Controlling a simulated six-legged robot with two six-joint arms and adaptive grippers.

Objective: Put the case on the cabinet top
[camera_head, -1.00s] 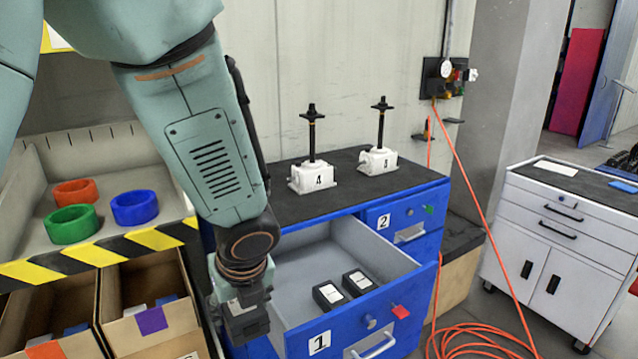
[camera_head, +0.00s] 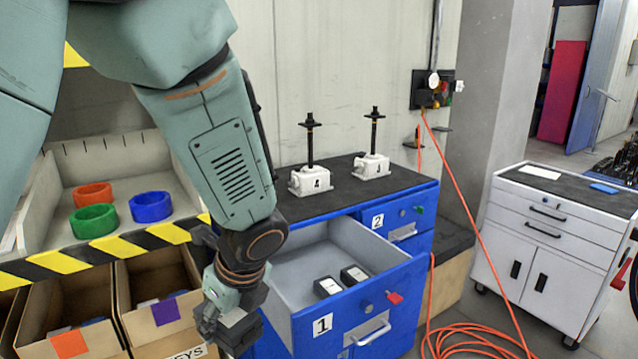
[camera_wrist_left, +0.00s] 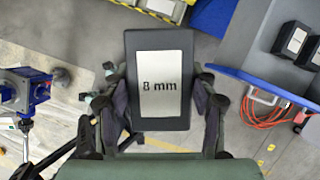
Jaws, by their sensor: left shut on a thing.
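My left gripper (camera_head: 232,318) is shut on a black case (camera_wrist_left: 160,110) with a pale label reading "8 mm". In the left wrist view the fingers press on both sides of the case. In the head view the case is mostly hidden by the gripper, just left of the open drawer 1 (camera_head: 360,318). The blue cabinet's dark top (camera_head: 345,190) is above and behind the gripper, with two white screw jacks standing on it. My right gripper is not in view.
Two black cases (camera_head: 327,287) (camera_head: 354,275) lie in the open drawer. The jacks (camera_head: 310,182) (camera_head: 371,166) stand along the back of the top; its front strip is clear. Cardboard boxes (camera_head: 155,290) and a tray with rings (camera_head: 150,206) are at left. An orange hose (camera_head: 480,265) hangs at right.

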